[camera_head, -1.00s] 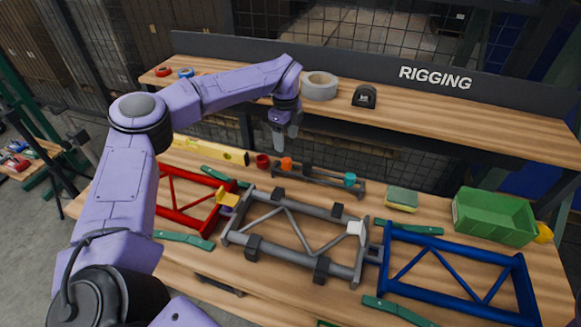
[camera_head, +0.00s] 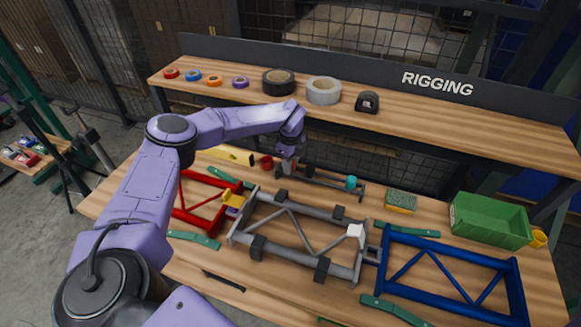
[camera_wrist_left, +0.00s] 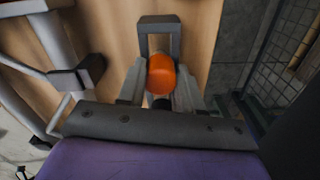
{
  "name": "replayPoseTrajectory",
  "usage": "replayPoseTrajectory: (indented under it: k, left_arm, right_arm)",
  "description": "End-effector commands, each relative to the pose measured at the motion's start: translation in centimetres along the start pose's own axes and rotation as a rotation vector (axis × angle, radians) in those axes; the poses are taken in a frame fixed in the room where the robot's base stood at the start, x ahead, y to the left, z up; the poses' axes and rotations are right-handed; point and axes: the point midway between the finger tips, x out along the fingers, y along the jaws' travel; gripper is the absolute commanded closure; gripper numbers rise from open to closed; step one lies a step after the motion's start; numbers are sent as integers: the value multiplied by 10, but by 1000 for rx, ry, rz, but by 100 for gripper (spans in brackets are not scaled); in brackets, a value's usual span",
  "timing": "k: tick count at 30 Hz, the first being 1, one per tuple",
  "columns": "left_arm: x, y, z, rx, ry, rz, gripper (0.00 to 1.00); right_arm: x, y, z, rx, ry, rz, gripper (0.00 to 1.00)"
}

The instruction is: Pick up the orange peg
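The orange peg (camera_wrist_left: 161,76) shows in the left wrist view as a rounded orange end between the two fingers of my left gripper (camera_wrist_left: 160,88). One finger stands on each side, very close to the peg; the fingers look open, and I cannot see clear contact. In the head view my left gripper (camera_head: 288,160) is low over the left end of the grey rack (camera_head: 318,178) at the back of the bench, and it hides most of the peg. The teal peg (camera_head: 351,183) stands at the rack's right end. My right gripper is not in view.
The grey frame (camera_head: 300,232) is in front, between the red frame (camera_head: 190,222) and the blue frame (camera_head: 455,285). A shelf (camera_head: 440,118) stands behind; a green bin (camera_head: 490,222) is right.

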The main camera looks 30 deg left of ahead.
Motion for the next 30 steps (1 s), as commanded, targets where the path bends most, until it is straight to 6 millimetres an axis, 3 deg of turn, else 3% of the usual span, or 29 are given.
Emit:
replayPoseTrajectory:
  k: [10, 14, 24, 30]
  left_arm:
    - [-2, 0, 0, 0, 0, -1, 97]
    - [-12, -1, 0, 0, 0, -3, 97]
    - [-77, -1, 0, 0, 0, -5, 97]
    - [-106, 0, 0, 1, 0, -1, 97]
  right_arm:
    - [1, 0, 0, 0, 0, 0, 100]
    - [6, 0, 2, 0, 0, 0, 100]
    - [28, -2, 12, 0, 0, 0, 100]
    - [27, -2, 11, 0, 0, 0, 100]
